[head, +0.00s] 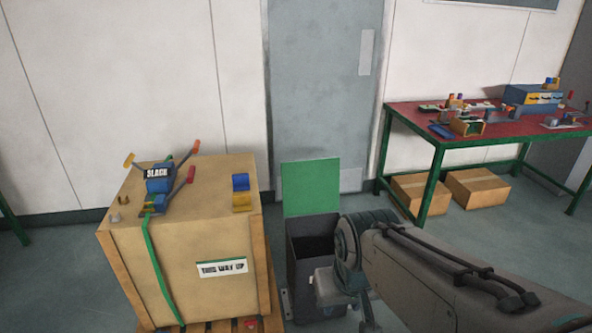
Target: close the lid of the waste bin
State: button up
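The waste bin (304,257) is a dark grey box on the floor, between the wooden crate and my arm. Its green lid (311,187) stands upright at the back edge, so the bin is open and its dark inside shows. My arm reaches in from the lower right and covers the bin's right side. The end of my arm is beside and in front of the bin; my gripper's fingers cannot be made out. I cannot tell whether my arm touches the bin.
A large wooden crate (190,236) on a pallet stands close to the bin's left, with tools and a green strap on top. A red-topped table (420,126) with green legs stands at the right. Cardboard boxes (478,189) lie under it. A grey door (322,80) is behind the bin.

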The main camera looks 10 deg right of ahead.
aim_at(309, 186)
jog(key=z, duration=1.3)
jog(key=i, duration=3.3)
jog(key=u, duration=1.6)
jog(key=i, duration=2.6)
jog(key=u, duration=1.65)
